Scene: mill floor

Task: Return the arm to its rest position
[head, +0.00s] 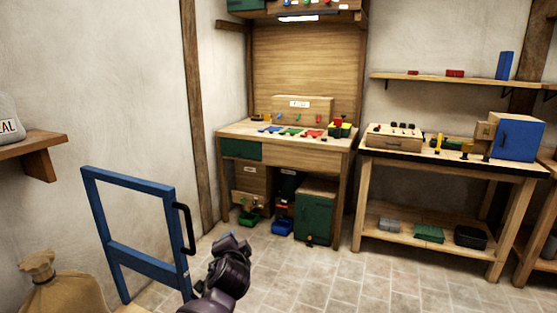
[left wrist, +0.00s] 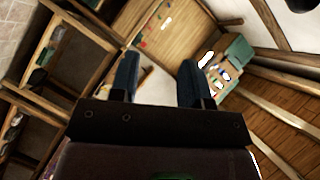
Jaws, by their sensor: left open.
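My left arm rises from the bottom centre of the head view, dark purple. Its gripper (head: 233,241) points away from me, low over the tiled floor. In the left wrist view the left gripper (left wrist: 158,82) shows two dark blue fingers standing well apart with nothing between them. It is open and empty. In the head view it is to the right of a blue gate-like frame (head: 130,251) with a black handle (head: 186,229), apart from the handle in the picture. My right gripper is not in view.
A wooden workbench (head: 335,158) with small coloured parts stands ahead. A second bench (head: 500,168) at right carries a blue-doored box (head: 518,138). A sack (head: 55,291) sits lower left below a wall shelf (head: 31,147). The tiled floor (head: 335,282) at centre right is clear.

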